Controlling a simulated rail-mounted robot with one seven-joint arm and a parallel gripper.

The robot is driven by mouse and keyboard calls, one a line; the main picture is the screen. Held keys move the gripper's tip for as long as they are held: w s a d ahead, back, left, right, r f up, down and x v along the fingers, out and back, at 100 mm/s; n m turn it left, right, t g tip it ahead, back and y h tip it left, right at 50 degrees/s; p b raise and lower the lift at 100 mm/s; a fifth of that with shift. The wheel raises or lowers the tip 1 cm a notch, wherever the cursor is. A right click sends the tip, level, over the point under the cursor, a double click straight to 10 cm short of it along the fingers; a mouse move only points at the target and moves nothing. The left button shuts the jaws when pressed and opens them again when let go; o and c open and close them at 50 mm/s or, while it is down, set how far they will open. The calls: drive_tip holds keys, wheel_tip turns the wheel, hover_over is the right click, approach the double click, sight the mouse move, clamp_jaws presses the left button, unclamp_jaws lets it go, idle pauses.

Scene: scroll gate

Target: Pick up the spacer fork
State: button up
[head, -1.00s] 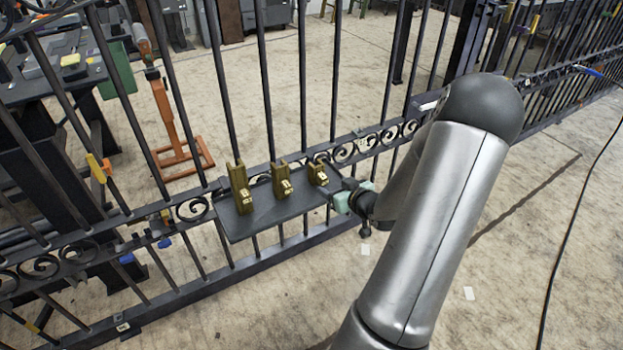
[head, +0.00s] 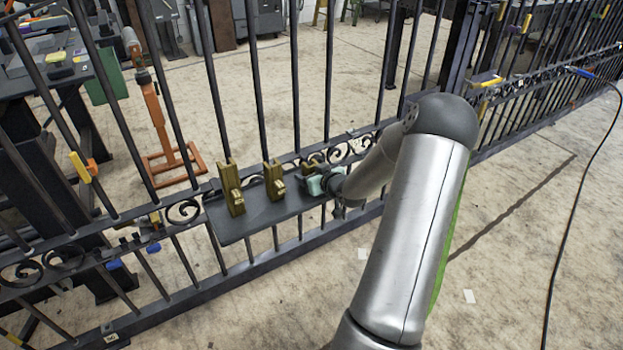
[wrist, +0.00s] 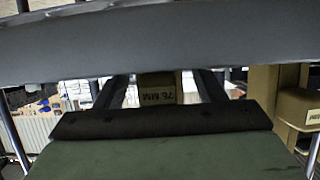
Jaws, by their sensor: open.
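Three brass-coloured spacer forks stand on a dark tray (head: 257,217) at the gate: a left one (head: 233,192), a middle one (head: 273,181) and a right one (head: 311,166). My gripper (head: 315,184) is at the tray's right end, close by the right fork and partly hiding it. In the wrist view, a fork block marked "76 MM" (wrist: 158,90) shows between the two dark fingers, which stand apart. Whether they touch it cannot be told. Another brass block (wrist: 301,106) stands to the right in that view.
The black gate (head: 262,100) with upright bars and scrollwork runs behind the tray. Several coloured clamps, one of them yellow-orange (head: 82,167), sit on it. An orange stand (head: 163,130) is behind the gate. A cable (head: 567,220) lies on the floor at right.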

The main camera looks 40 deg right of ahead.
drive_tip(key=c, duration=1.3)
